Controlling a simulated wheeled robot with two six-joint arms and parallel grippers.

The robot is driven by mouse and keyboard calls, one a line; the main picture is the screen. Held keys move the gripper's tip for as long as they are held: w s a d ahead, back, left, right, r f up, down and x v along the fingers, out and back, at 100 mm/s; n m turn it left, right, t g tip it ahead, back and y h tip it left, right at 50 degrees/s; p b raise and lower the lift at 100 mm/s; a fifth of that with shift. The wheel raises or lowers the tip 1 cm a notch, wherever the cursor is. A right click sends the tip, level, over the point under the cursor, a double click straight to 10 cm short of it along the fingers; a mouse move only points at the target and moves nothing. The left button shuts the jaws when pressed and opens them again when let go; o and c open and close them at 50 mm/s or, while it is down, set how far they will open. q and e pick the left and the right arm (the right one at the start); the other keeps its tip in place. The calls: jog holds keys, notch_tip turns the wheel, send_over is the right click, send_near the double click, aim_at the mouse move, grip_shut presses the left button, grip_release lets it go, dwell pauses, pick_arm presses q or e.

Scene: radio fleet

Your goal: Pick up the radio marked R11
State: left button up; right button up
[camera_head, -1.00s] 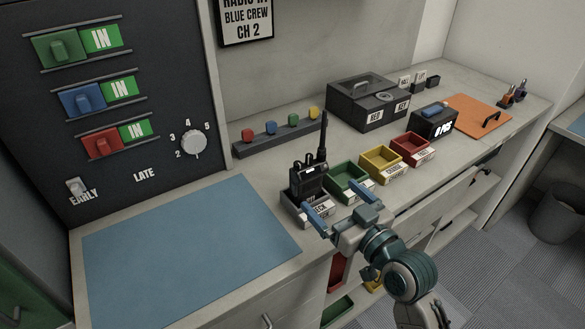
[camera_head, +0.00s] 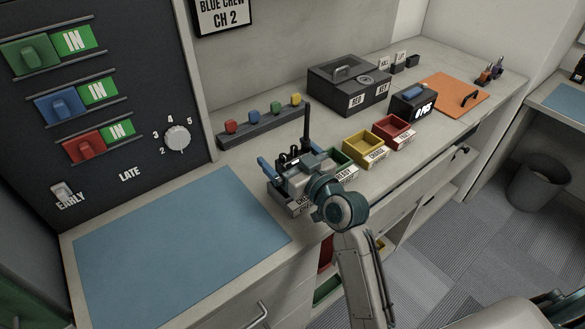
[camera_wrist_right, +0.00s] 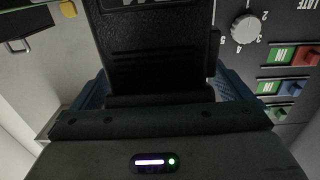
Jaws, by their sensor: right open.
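A black radio (camera_head: 290,156) with a tall antenna stands upright in a grey labelled bin (camera_head: 296,208) at the counter's front edge. Its number cannot be read in these views. My right gripper (camera_head: 288,166) is open at the radio, partly covering it in the head view. In the right wrist view the radio's dark body (camera_wrist_right: 155,45) fills the middle between the two blue fingers of the right gripper (camera_wrist_right: 155,90). Whether the fingers touch it cannot be told. My left gripper is not in view.
Green (camera_head: 340,162), yellow (camera_head: 364,154) and red (camera_head: 393,136) bins stand right of the radio. A rail with coloured knobs (camera_head: 262,130) and a black box (camera_head: 347,88) lie behind. A bare blue mat (camera_head: 180,245) is at left.

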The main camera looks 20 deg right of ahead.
jog(key=shift+w, duration=0.15)
jog(key=c, duration=1.5)
jog(key=shift+o, duration=0.2)
notch_tip(320, 180, up, 10)
jog(key=shift+b, duration=0.45)
